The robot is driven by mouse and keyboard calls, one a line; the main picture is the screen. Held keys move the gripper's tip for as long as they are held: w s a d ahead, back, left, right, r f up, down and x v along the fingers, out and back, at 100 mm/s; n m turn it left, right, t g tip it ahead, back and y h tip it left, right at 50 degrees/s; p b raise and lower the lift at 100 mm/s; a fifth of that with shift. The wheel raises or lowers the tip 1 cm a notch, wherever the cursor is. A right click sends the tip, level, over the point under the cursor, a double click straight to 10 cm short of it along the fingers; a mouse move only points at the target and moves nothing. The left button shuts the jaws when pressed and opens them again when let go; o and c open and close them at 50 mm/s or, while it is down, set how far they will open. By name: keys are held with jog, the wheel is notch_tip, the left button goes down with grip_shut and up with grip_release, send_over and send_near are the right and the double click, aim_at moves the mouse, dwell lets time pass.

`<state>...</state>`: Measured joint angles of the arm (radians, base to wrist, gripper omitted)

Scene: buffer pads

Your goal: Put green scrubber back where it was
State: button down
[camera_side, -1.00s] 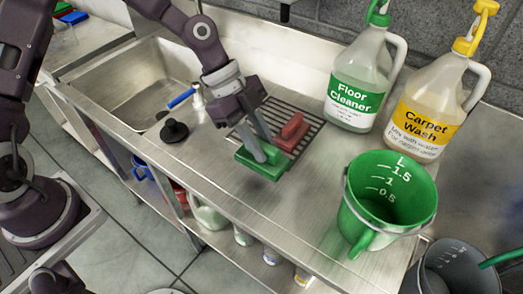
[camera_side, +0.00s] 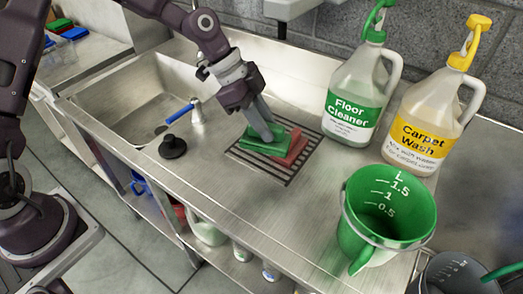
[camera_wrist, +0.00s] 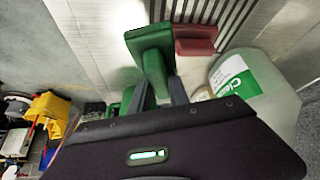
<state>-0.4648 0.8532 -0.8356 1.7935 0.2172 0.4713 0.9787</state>
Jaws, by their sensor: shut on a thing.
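The green scrubber (camera_side: 258,146) is a block with a raised handle. My gripper (camera_side: 268,134) is shut on its handle. In the side view the scrubber is over the left part of the dark slatted rack (camera_side: 270,180), next to the red scrubber (camera_side: 296,150). I cannot tell whether it touches the rack. In the wrist view the green scrubber (camera_wrist: 150,38) is between my fingers (camera_wrist: 165,90), with the red scrubber (camera_wrist: 195,40) close to its right and the rack slats (camera_wrist: 205,12) beyond.
The floor cleaner jug (camera_side: 352,100) and carpet wash jug (camera_side: 425,125) stand along the wall. A green measuring bucket (camera_side: 362,225) stands at the front right. A black plunger-like stopper (camera_side: 173,147) and the sink (camera_side: 140,100) are to the left.

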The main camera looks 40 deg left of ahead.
jog(key=w+a+r+n+t+y, duration=0.1)
jog(key=w+a+r+n+t, duration=0.3)
jog(key=w+a, duration=0.45)
jog(key=shift+n+g, duration=0.6)
jog(key=shift+n, duration=0.1)
jog(key=f, duration=0.3)
jog(key=w+d+f, duration=0.1)
jog(key=f, duration=0.5)
jog(key=shift+w+d+f, duration=0.15)
jog(key=shift+d, duration=0.2)
jog(key=shift+f, duration=0.6)
jog(key=c, duration=1.3)
grip_release()
jog(key=shift+o, duration=0.2)
